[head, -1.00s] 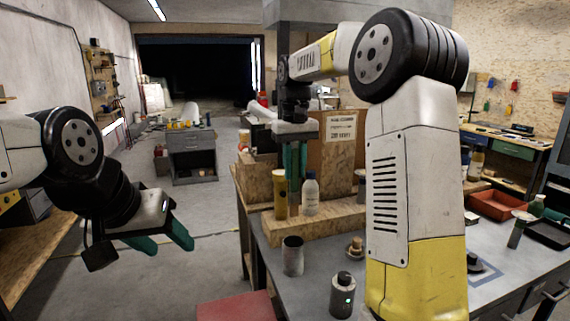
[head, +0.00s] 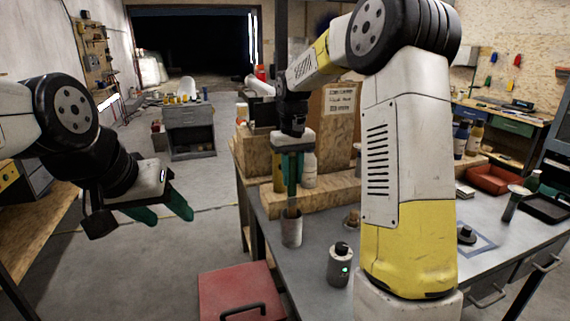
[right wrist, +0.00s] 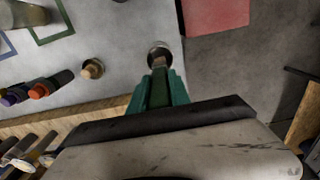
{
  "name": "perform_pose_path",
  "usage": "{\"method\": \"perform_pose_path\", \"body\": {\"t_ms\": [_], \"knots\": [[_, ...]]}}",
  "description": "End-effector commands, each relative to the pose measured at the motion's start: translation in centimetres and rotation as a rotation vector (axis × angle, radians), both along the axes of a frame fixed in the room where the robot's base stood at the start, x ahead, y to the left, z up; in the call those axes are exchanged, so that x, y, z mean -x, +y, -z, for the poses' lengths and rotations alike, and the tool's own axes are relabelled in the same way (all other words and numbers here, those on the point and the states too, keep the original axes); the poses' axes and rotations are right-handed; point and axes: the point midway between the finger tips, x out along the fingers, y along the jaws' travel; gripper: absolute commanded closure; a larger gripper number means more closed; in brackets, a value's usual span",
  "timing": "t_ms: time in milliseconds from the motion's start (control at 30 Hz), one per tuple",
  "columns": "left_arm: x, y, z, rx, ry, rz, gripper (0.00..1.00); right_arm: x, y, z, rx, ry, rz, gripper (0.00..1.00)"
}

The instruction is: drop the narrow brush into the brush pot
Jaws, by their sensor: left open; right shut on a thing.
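The brush pot (head: 291,233) is a grey cylinder on the grey table in the head view. Its rim also shows in the right wrist view (right wrist: 160,47), just beyond my fingertips. My right gripper (head: 292,180) points down above the pot and is shut on the narrow brush (head: 292,209). The brush hangs roughly upright, its brownish lower end at the pot's mouth; how far it is inside is hard to tell. In the right wrist view the brush end (right wrist: 158,62) lines up with the opening. My left gripper (head: 165,210) is open and empty, away from the table.
A grey canister with a green light (head: 339,266) stands right of the pot. A red box (head: 240,292) stands below, left of the table. A red tray (head: 492,180) is at the right.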

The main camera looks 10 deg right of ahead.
Motion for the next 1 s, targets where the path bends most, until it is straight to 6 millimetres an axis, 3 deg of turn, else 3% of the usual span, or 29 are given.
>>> {"method": "perform_pose_path", "body": {"t_ms": [500, 1000], "knots": [[0.0, 0.0, 0.0, 0.000, 0.000, 0.000, 0.48, 0.0, 0.0, 6.0, 0.001, 0.003, 0.001, 1.00], [0.0, 0.0, 0.0, 0.000, 0.000, 0.000, 0.48, 0.0, 0.0, 7.5, 0.000, 0.000, 0.001, 1.00]]}}
